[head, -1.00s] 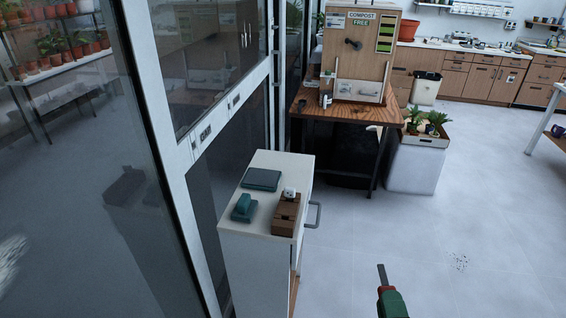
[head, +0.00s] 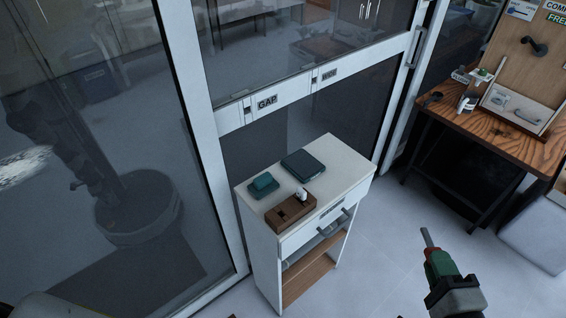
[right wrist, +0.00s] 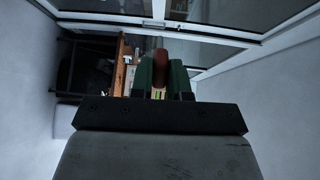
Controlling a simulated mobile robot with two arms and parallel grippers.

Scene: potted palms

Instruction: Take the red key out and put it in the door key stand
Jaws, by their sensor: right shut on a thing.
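My right gripper (head: 438,262), with green fingers, is shut on what looks like the red key (head: 426,238). Its grey shaft sticks out past the fingertips. In the right wrist view its red-brown rounded head (right wrist: 159,66) sits between the green fingers. The key is held in the air, to the right of and apart from a white cabinet (head: 345,160). A brown wooden block with slots (head: 289,213), apparently the door key stand, sits on the cabinet's front edge. A small white-headed thing (head: 301,194) stands in it. My left gripper is not in view.
A dark teal flat case (head: 303,165) and a teal stamp-like block (head: 263,183) lie on the cabinet behind the stand. A grey handle (head: 330,228) juts from its front. A glass door stands behind. A wooden table (head: 490,130) is at right; floor between is clear.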

